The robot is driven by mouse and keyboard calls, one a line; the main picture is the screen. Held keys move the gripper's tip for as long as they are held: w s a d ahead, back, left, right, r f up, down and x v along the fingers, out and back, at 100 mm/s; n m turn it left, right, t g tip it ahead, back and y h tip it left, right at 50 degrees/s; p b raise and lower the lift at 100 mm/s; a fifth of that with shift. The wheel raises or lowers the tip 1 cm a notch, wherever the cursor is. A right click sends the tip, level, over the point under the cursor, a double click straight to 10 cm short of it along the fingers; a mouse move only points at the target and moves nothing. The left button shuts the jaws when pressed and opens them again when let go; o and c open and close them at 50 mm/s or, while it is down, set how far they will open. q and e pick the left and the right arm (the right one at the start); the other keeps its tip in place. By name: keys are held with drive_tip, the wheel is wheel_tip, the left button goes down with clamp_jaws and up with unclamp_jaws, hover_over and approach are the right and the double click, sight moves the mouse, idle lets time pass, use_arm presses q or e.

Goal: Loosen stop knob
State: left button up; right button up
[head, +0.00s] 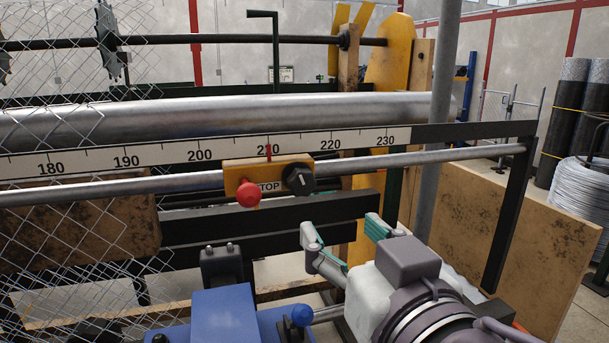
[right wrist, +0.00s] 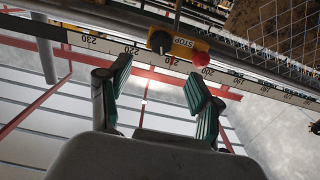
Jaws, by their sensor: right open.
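The yellow stop block (head: 240,176) marked STOP sits on a round steel rail (head: 400,161) below the ruler. A black knob (head: 298,179) with a white mark is on its right part, and a red ball knob (head: 249,194) is on its left part. In the right wrist view the black knob (right wrist: 160,41) and the red knob (right wrist: 200,59) show ahead of the fingers. My right gripper (head: 346,233) is open and empty, below and right of the black knob and apart from it. Its green-padded fingers also show in the right wrist view (right wrist: 160,84). My left gripper is not seen.
The ruler (head: 130,159) runs behind the block, with a red pointer near 210. A large steel roller (head: 250,112) lies above it. Chain-link mesh (head: 70,230) hangs at left. A blue machine part (head: 222,312) stands low in front. A dark bracket (head: 509,215) holds the rail's right end.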

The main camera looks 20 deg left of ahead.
sight(306, 184)
drive_tip(key=p+x, duration=0.1)
drive_tip(key=x, duration=0.3)
drive_tip(key=p+x, duration=0.2)
drive_tip(key=x, duration=0.2)
drive_tip(key=r+p+x, duration=0.1)
drive_tip(key=p+x, duration=0.1)
drive_tip(key=x, duration=0.2)
drive_tip(key=shift+a, duration=0.2)
drive_tip(key=shift+w+a+f+p, duration=0.15)
drive_tip(key=shift+w+a+p, duration=0.2)
drive_tip(key=shift+w, duration=0.2)
